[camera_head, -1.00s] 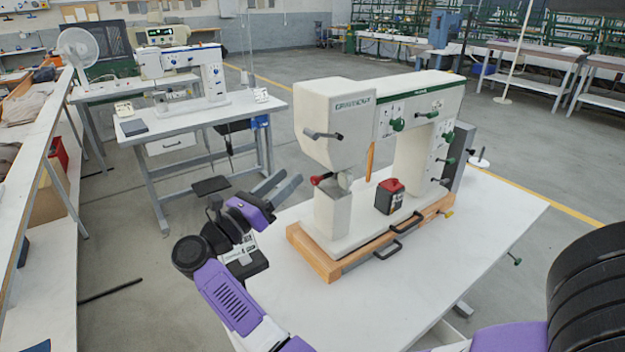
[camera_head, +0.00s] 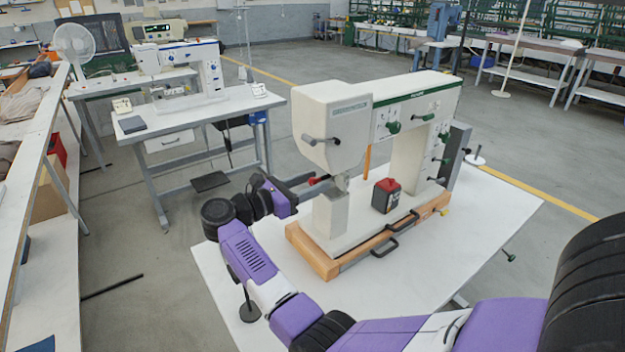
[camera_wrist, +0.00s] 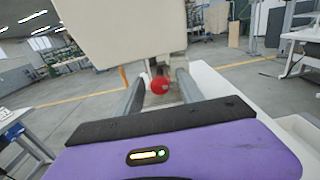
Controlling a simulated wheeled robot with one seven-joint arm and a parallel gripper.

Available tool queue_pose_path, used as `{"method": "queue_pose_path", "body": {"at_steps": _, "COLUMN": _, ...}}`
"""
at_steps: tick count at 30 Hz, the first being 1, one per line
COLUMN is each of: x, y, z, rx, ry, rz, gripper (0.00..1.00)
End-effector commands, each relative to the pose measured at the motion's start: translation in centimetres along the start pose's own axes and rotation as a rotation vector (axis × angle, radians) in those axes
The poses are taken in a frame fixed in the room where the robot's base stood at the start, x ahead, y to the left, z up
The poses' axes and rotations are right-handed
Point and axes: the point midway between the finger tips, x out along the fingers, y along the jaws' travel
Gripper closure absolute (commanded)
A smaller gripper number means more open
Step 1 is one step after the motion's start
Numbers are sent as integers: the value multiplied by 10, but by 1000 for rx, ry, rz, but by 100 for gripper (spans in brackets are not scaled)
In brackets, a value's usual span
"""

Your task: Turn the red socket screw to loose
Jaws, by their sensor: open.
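The red socket screw (camera_head: 319,180) sticks out at the left side of the cream eyelet press (camera_head: 336,115), low under its head. In the wrist view the screw's round red end (camera_wrist: 160,85) faces me, between my two grey fingers. My gripper (camera_head: 308,184) is open and points at the screw from the left. In the wrist view my gripper (camera_wrist: 158,88) has one finger on each side of the red end, with a visible gap on both sides. Whether the fingertips reach past the screw's end I cannot tell.
The press stands on a wooden base (camera_head: 318,257) on a white table (camera_head: 375,296). A black box with a red top (camera_head: 386,196) sits on its bed. A dark lever (camera_head: 322,139) juts from the head above the screw. The table's front is mostly clear.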

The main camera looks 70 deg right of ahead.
Motion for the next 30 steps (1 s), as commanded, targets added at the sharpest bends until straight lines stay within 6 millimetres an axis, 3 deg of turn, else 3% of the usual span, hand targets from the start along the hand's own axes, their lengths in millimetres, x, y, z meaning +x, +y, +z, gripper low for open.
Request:
{"method": "queue_pose_path", "body": {"at_steps": 7, "x": 1, "y": 0, "z": 0, "rx": 0, "ry": 0, "rz": 1, "gripper": 55}}
{"method": "queue_pose_path", "body": {"at_steps": 14, "x": 1, "y": 0, "z": 0, "rx": 0, "ry": 0, "rz": 1, "gripper": 99}}
{"method": "queue_pose_path", "body": {"at_steps": 30, "x": 0, "y": 0, "z": -3, "rx": -104, "ry": 0, "rz": 1, "gripper": 100}}
